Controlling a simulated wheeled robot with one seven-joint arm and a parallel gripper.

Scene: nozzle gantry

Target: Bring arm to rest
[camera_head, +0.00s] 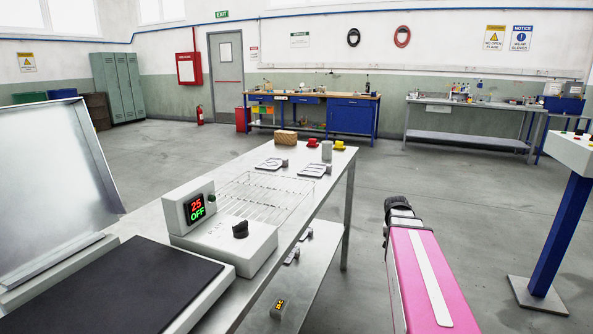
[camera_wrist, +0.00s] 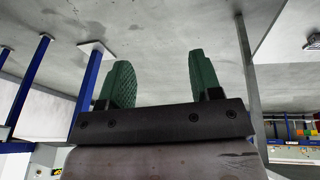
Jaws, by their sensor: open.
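My gripper (camera_wrist: 158,82) shows in the wrist view with its two green ridged fingers spread apart. Nothing is between them; only grey floor shows behind. In the head view my pink arm reaches forward to the right of the metal table (camera_head: 328,165), over open floor. The gripper's fingers are not visible in the head view.
Workbenches line the back wall. Floor between is clear.

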